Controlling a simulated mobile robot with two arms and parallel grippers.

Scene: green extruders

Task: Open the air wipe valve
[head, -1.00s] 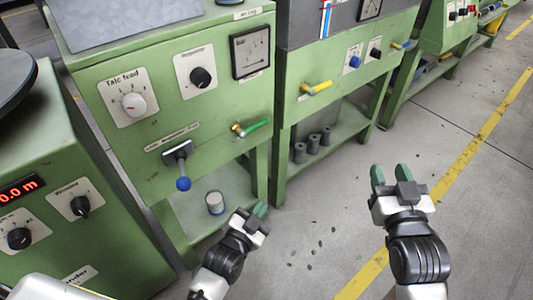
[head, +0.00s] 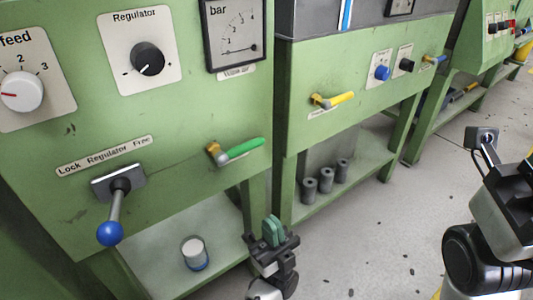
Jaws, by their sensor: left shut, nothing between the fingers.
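A valve with a green lever (head: 240,149) and brass body sits on the green machine front, below the bar gauge (head: 236,34). Its lever points right and slightly up. The small label under the gauge seems to read "Wipe air". A second valve with a yellow lever (head: 333,100) sits on the machine to the right; its label is too small to read. My left gripper (head: 272,229) is shut and empty, below and right of the green lever, apart from it. My right arm's end (head: 490,170) is at the right edge; its fingertips cannot be made out.
A blue-knobbed lock lever (head: 114,215) sticks out at lower left. The regulator knob (head: 147,59) and feed dial (head: 22,91) are above it. A white and blue can (head: 195,254) stands on the lower shelf. Grey cylinders (head: 326,179) stand on the neighbouring shelf. The floor at right is open.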

